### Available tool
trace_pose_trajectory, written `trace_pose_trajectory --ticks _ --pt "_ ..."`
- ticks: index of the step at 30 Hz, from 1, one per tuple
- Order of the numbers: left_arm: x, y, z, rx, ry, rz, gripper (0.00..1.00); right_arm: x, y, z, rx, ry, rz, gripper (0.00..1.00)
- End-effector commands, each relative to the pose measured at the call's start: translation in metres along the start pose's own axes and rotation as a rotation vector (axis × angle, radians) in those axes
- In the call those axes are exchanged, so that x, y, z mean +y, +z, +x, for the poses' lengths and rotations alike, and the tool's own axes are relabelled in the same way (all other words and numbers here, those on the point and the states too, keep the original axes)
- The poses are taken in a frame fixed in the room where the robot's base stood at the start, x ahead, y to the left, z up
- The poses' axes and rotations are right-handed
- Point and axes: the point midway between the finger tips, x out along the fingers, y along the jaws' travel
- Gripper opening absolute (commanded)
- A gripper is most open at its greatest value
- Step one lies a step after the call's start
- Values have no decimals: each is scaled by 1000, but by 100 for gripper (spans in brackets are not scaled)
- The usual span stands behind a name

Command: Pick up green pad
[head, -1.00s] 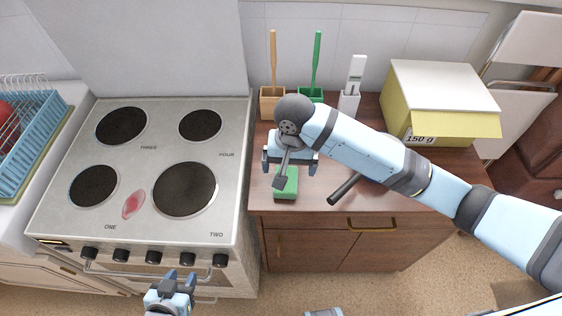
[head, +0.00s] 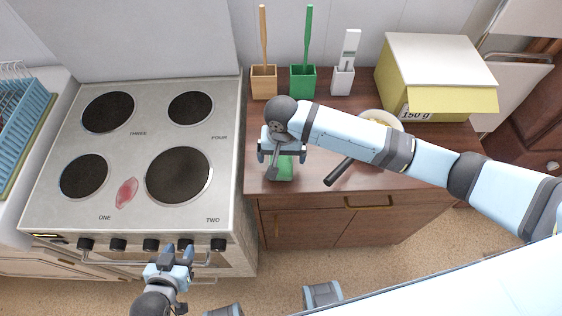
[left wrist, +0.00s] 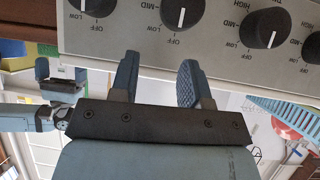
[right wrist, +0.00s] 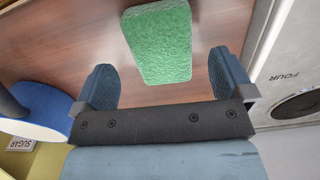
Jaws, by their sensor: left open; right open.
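The green pad (head: 285,172) lies on the brown dresser top, partly hidden under my right gripper in the head view. In the right wrist view the green pad (right wrist: 159,42) is a textured block lying flat, beyond and between the open fingers. My right gripper (right wrist: 163,82) is open with nothing between its fingertips; in the head view it hangs over the pad (head: 283,160). My left gripper (head: 176,252) is open and empty in front of the stove; its fingers (left wrist: 158,75) point toward the stove's knobs in the left wrist view.
The stove (head: 60,215) with a red stain (head: 126,193) stands left of the dresser (head: 325,205). A pan (head: 342,170) lies right of the pad, partly behind my right arm. Brush holders (head: 303,83) and a yellow box (head: 440,92) stand at the back.

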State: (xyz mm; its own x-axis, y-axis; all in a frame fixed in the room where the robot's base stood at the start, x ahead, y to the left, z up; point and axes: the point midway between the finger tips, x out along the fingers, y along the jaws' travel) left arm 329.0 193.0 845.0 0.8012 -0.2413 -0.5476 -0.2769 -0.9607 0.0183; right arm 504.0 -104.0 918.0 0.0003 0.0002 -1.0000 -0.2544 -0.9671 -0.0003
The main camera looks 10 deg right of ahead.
Motion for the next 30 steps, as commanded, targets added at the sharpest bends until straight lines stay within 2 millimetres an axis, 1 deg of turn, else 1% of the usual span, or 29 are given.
trace_pose_trajectory --ticks 3,6,9,15,16,17,18,20,21,22,23,30 --pt "0 -3 -2 2 0 0 43 -2 -5 18 0 3 0 99" --pt "0 -4 -2 4 -1 0 43 -2 -4 31 0 2 0 99" --pt "0 -4 -2 3 -1 0 43 -2 -4 37 1 1 -1 99" --pt "0 -2 -2 1 -1 -1 43 -2 -3 38 1 0 -1 99" --pt "0 -2 -2 0 -1 -1 43 -2 -3 38 1 0 -1 97" --pt "0 -2 -2 -1 -1 -1 43 -2 -3 38 1 0 -1 90" --pt "0 -1 -2 -2 -1 -1 43 -2 -3 38 1 0 -1 81" --pt "0 0 -2 -3 -1 -1 43 -1 -3 38 1 0 -1 67" --pt "0 0 -2 -4 -1 -1 43 -1 -3 38 1 0 -1 58" --pt "0 1 -2 -5 -1 -1 43 -1 -3 38 1 0 -1 51" --pt "0 1 -2 -5 -1 -1 43 -1 -3 38 1 0 -1 46" --pt "0 1 -2 -5 0 -1 43 -1 -4 37 1 0 -1 46"
